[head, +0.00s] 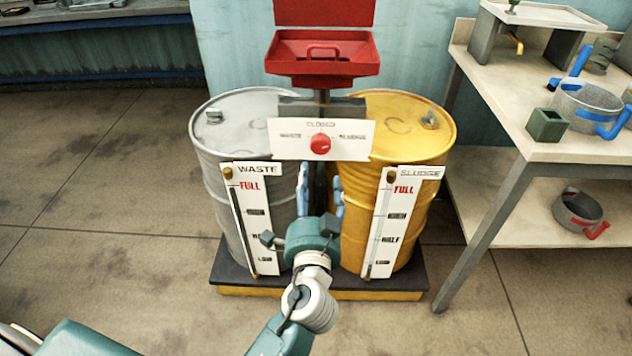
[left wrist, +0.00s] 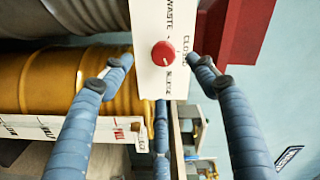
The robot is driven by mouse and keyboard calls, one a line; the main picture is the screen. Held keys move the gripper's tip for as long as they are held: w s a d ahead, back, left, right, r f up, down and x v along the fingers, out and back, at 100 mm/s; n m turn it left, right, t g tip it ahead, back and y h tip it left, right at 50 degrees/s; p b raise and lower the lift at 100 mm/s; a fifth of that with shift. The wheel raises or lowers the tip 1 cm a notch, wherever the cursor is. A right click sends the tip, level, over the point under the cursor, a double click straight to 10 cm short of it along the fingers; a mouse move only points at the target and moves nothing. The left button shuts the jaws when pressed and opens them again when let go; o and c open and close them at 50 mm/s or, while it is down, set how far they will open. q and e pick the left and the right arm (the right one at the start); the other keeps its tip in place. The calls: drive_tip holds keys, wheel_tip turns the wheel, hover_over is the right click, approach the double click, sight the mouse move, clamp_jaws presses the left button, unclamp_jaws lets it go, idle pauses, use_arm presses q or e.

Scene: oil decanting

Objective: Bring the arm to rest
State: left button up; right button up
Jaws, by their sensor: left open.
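My left gripper (head: 321,190) is open and empty in the middle of the head view, in front of the gap between the two drums. Its blue fingers point up, below the white selector plate (head: 290,149) with a red knob (head: 320,144). The knob's mark appears to point up toward the word CLOSED. In the left wrist view the knob (left wrist: 163,54) shows ahead between the spread fingers (left wrist: 160,72), and neither finger touches it. My right gripper is in neither view.
A grey WASTE drum (head: 215,185) and a yellow SLUDGE drum (head: 405,150) stand on a dark pallet (head: 415,274). A red open box (head: 300,65) is above them. At right is a workbench (head: 490,80) with pots. The floor at left is clear.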

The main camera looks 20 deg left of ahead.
use_arm(q)
wheel_tip(320, 180, down, 11)
drive_tip(key=s+d+m+g+h+p, duration=0.1)
drive_tip(key=s+d+g+h+p, duration=0.2)
drive_tip(key=p, duration=0.6)
drive_tip(key=s+a+f+n+g+h+p, duration=0.1)
drive_tip(key=s+f+g+h+p, duration=0.1)
drive_tip(key=s+f+g+p, duration=0.7)
drive_tip(key=s+a+f+n+g+p, duration=0.1)
drive_tip(key=s+a+f+n+p, duration=0.1)
drive_tip(key=s, duration=1)
drive_tip(key=s+a+f+n+g+p, duration=0.2)
drive_tip(key=s+f+p, duration=0.3)
drive_tip(key=s, duration=0.7)
drive_tip(key=s+a+f+n+g+p, duration=0.1)
drive_tip(key=s+a+f+n+p, duration=0.1)
drive_tip(key=s+p, duration=0.5)
drive_tip(key=s+a+f, duration=0.1)
drive_tip(key=s+a, duration=0.1)
drive_tip(key=s, duration=0.3)
drive_tip(key=shift+s+f, duration=0.25)
drive_tip(key=shift+s, duration=0.1)
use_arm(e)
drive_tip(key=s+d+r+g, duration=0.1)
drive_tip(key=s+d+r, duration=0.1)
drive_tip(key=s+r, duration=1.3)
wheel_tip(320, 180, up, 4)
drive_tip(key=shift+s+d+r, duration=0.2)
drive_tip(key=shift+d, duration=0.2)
